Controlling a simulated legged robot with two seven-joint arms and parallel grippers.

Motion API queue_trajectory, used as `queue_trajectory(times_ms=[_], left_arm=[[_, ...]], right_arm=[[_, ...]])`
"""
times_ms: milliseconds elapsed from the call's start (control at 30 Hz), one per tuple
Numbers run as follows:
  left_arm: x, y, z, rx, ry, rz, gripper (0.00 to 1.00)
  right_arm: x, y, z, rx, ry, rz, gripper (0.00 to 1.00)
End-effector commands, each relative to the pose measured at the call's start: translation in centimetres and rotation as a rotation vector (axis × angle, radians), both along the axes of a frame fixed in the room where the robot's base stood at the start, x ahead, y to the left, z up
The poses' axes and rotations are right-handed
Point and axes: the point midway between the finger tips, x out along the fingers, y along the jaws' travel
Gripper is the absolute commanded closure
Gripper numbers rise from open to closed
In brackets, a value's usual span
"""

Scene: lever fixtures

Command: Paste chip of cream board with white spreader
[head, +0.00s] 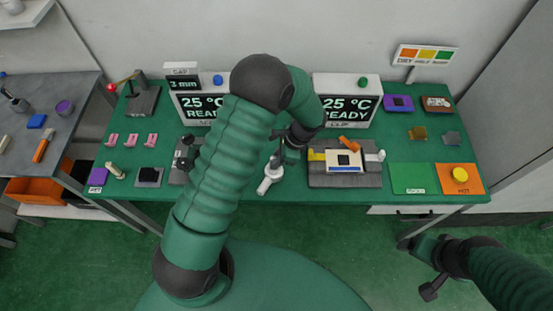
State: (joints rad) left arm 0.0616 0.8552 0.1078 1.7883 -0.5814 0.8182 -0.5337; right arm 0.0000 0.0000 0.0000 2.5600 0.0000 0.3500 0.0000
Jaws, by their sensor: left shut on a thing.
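The cream board (333,165) lies on the dark grey right-hand fixture (366,181), with a small black chip (343,160) on its middle. My left arm reaches across the middle of the table. Its gripper (276,162) is shut on a white tool (270,180), which looks like the white spreader, left of the fixture and apart from the board. The gripper's fingers are small and partly hidden here. My right gripper (421,268) is open and empty, low at the right, in front of the table.
The right fixture carries an orange lever (349,143) and a yellow block (317,155). A READY display (347,104) stands behind it. Green (408,178) and orange (475,187) mats lie at right; a yellow round thing (460,174) sits on the orange one.

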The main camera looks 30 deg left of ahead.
Motion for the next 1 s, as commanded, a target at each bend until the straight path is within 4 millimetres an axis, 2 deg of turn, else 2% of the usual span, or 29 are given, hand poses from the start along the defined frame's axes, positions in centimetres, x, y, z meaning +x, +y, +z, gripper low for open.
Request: queue_trajectory(times_ms=[267, 900, 1000], left_arm=[[-0.1, 0.0, 0.5, 0.0, 0.001, 0.0, 1.0], [0.0, 0.0, 6.9, 0.001, 0.0, 0.001, 1.0], [0.0, 0.0, 7.2, 0.001, 0.0, 0.001, 1.0]], right_arm=[[0.0, 0.0, 0.6, 0.0, 0.0, 0.0, 0.21], [0.0, 0.0, 6.2, 0.0, 0.0, 0.0, 0.21], [0.0, 0.0, 6.4, 0.0, 0.0, 0.0, 0.21]])
